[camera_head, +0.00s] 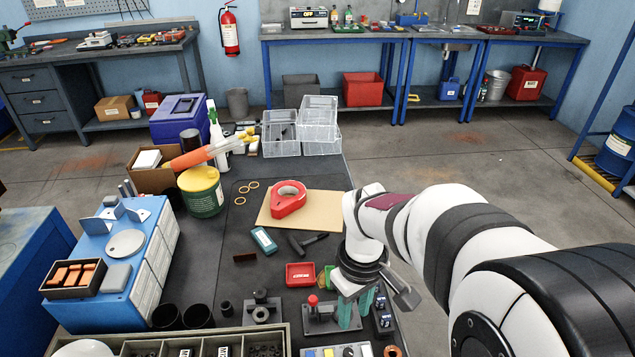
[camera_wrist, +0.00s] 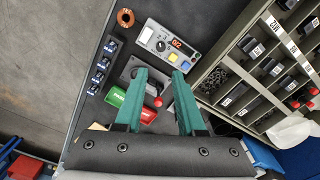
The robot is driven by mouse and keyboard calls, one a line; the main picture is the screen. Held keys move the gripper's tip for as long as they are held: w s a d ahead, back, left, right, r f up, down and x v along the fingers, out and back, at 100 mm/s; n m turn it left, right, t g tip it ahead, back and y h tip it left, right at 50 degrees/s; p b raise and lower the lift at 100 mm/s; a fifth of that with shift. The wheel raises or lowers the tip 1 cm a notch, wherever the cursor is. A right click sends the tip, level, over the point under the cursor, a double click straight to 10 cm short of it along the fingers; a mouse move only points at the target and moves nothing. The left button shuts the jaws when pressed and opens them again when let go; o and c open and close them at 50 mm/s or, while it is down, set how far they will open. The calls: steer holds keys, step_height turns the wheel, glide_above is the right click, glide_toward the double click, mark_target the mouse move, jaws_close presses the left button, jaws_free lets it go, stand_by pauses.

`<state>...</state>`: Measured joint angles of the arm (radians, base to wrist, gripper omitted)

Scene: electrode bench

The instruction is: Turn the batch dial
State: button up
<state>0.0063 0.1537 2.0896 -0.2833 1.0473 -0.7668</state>
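The control box (camera_wrist: 166,44) is light grey with a small display reading "0/2", a dark dial (camera_wrist: 161,46), and yellow and blue buttons. The dial's exact setting is too small to read. In the head view, the box (camera_head: 318,352) is cut by the bottom edge. My gripper (camera_wrist: 160,72) has two green fingers spread apart with nothing held between them. In the wrist view its fingertips appear just below the box, apart from the dial. In the head view my gripper (camera_head: 356,308) points down beside the red-knobbed fixture (camera_head: 320,316), behind the box.
A green bin (camera_wrist: 117,96) and a red bin (camera_wrist: 146,114) lie near the fingers.

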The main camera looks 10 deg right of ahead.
mark_target(348, 352)
step_height(348, 352, down, 14)
steer(key=shift+s+f, duration=0.1)
steer(key=shift+f, duration=0.05)
jaws_close()
